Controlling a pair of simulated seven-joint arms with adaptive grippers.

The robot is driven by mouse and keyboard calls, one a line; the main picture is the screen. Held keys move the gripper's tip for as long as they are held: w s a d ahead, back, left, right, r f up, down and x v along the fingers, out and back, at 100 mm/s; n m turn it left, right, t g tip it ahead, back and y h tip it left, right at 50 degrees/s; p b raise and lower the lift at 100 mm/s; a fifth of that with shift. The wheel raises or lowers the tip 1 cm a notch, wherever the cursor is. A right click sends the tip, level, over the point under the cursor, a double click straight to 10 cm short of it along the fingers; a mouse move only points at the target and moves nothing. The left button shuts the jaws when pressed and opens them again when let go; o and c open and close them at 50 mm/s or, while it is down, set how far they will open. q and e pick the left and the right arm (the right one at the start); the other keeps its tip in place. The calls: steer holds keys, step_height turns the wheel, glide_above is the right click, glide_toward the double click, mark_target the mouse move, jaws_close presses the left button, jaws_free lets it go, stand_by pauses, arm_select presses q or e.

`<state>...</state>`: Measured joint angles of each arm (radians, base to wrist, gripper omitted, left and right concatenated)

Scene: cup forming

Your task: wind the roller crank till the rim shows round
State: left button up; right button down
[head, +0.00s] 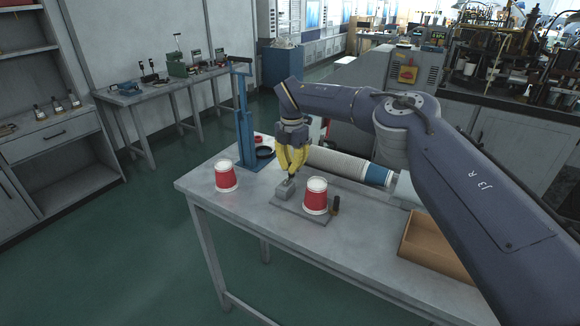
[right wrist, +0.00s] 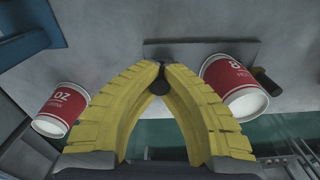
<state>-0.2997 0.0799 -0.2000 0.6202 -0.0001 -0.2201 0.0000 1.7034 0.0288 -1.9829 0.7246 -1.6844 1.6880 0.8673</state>
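My right gripper (head: 291,174) points down over the table, its yellow fingers above a small grey block (head: 285,190) on a flat grey plate (head: 305,216). In the right wrist view the fingertips (right wrist: 159,72) meet around a dark knob (right wrist: 158,84), which looks like the crank's handle; the crank arm is mostly hidden. My left gripper is not in view.
A second red cup (head: 227,176) stands at the table's left. A blue upright press (head: 245,130) rises behind it. A long nested stack of cups (head: 338,163) lies behind my gripper. An open brown box (head: 436,252) is at right.

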steer(key=shift+d, duration=0.15)
stand_by(0.3)
steer(key=c, duration=1.3)
jaws_free()
step_height(320, 180, up, 12)
